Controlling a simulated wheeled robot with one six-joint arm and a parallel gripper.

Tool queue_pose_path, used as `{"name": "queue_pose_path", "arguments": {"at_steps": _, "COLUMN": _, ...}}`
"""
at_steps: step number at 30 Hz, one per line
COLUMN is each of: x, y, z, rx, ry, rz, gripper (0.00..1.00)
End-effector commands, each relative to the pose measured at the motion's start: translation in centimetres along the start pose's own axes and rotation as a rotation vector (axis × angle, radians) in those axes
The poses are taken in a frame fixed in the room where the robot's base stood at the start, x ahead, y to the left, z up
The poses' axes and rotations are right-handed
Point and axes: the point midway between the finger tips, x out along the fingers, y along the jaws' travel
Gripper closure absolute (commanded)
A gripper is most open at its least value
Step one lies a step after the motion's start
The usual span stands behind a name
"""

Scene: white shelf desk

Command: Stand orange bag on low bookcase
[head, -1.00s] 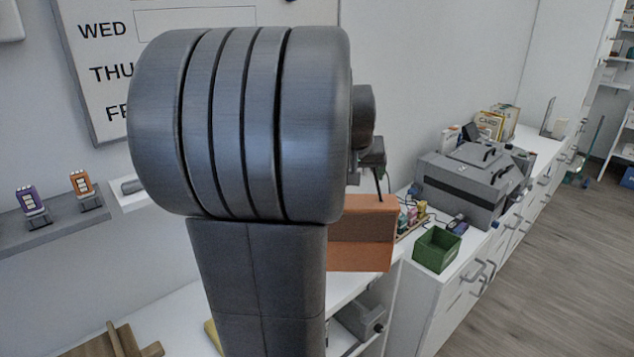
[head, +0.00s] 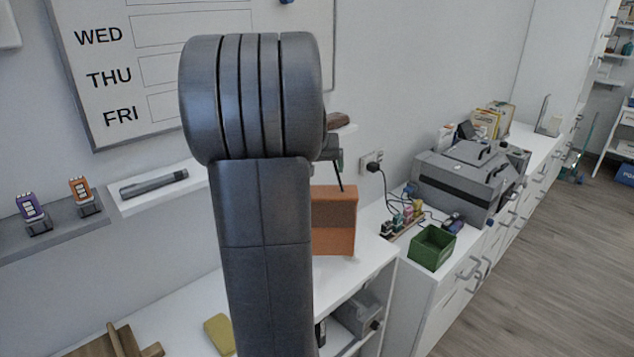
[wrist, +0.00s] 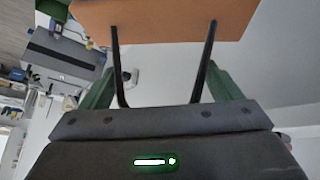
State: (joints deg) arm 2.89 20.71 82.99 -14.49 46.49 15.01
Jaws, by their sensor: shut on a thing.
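The orange bag (head: 335,225) is upright at the right of my arm in the head view, its left side hidden by the arm. It also shows at the top of the wrist view (wrist: 165,22), with black straps running toward my gripper. My gripper (wrist: 160,92) is shut on the bag's straps, above the bag. In the head view the gripper is mostly hidden behind my arm. The low bookcase (head: 372,256) has a white top and open shelves. The bag is over its right part; I cannot tell whether its base touches the top.
A yellow item (head: 219,335) and a wooden rack (head: 120,345) are on the left of the top. A green bin (head: 432,248) and a grey printer (head: 465,185) stand on the right cabinet. A wall ledge holds a flashlight (head: 154,185).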

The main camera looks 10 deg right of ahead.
Motion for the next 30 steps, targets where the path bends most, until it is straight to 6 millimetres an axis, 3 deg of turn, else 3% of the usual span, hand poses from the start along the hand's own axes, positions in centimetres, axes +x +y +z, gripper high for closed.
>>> {"name": "queue_pose_path", "arguments": {"at_steps": 7, "x": 1.3, "y": -0.1, "z": 0.8, "rx": 0.0, "ry": 0.0, "rz": 0.0, "gripper": 0.72}}
{"name": "queue_pose_path", "arguments": {"at_steps": 15, "x": 4.0, "y": -0.8, "z": 2.1, "rx": -0.001, "ry": -0.001, "rz": -0.001, "gripper": 0.72}}
{"name": "queue_pose_path", "arguments": {"at_steps": 25, "x": 4.5, "y": -1.1, "z": 2.1, "rx": 0.0, "ry": 0.002, "rz": 0.0, "gripper": 0.73}}
{"name": "queue_pose_path", "arguments": {"at_steps": 26, "x": 4.6, "y": -1.1, "z": 2.2, "rx": 0.0, "ry": 0.0, "rz": 0.0, "gripper": 0.13}}
{"name": "queue_pose_path", "arguments": {"at_steps": 28, "x": 4.5, "y": -1.1, "z": 2.2, "rx": 0.0, "ry": 0.0, "rz": 0.0, "gripper": 0.0}}
{"name": "queue_pose_path", "arguments": {"at_steps": 30, "x": 4.5, "y": -1.1, "z": 2.2, "rx": 0.0, "ry": 0.0, "rz": 0.0, "gripper": 0.0}}
